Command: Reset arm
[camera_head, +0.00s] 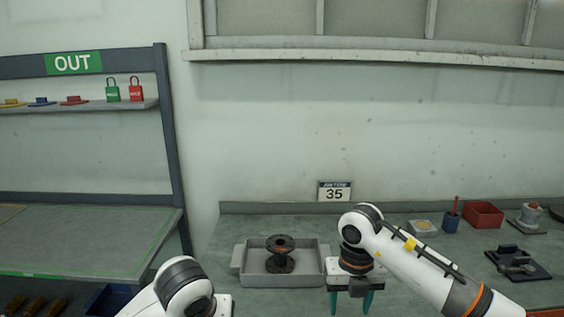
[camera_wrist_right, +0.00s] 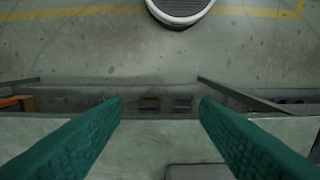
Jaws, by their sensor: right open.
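My right gripper (camera_head: 351,303) points down above the front of the grey workbench, just right of the grey tray. Its two teal fingers are apart with nothing between them. In the right wrist view the open fingers (camera_wrist_right: 160,105) hang over the bench's front edge. My left arm comes in at the bottom left. A dark flanged valve part (camera_head: 280,254) stands upright in the grey tray (camera_head: 285,281), apart from both arms.
The workbench (camera_head: 225,235) carries a "35" sign (camera_head: 335,191), a red bin (camera_head: 483,215), a blue cup (camera_head: 452,221) and a dark clamp-like fixture (camera_head: 517,263) at right. A rack with an "OUT" sign (camera_head: 73,63) and padlocks stands at left. Air above the bench is clear.

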